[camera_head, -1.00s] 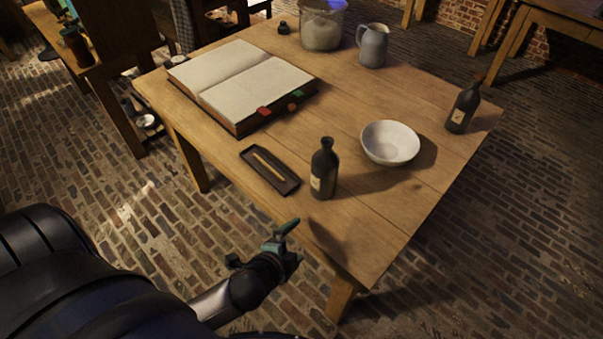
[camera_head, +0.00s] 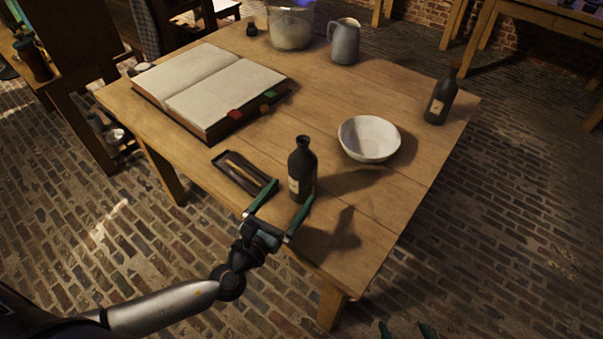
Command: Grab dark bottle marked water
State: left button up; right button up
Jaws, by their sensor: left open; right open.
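A dark bottle (camera_head: 302,168) with a pale label stands upright near the table's front edge. A second dark bottle (camera_head: 440,98) with a pale label stands at the table's right corner. The writing on both labels is too small to read. My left gripper (camera_head: 291,193) is open at the near bottle, its green fingers pointing at the bottle's lower part, one on each side. I cannot tell if they touch it. My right gripper (camera_head: 406,328) shows only its green fingertips at the bottom edge, apart and empty, away from both bottles.
On the wooden table (camera_head: 375,215) are a dark tray (camera_head: 258,184) with a thin stick, a white bowl (camera_head: 368,138), a large open book (camera_head: 212,88), a grey jug (camera_head: 344,42) and a glass vessel (camera_head: 290,28). The front right of the table is bare.

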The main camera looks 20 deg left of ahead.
aim_at(297, 184)
pick_arm(q)
jog(key=w, duration=0.3)
jog(key=w+d, duration=0.1)
jog(key=w, duration=0.1)
jog(key=shift+w, duration=0.25)
jog(key=shift+w+d+r, duration=0.15)
jog(key=shift+w, duration=1.25)
jog(key=shift+w+d+r, duration=0.15)
jog(key=shift+w, duration=1.2)
grip_shut()
jog(key=shift+r+p, duration=0.25)
jog(key=shift+p, duration=0.1)
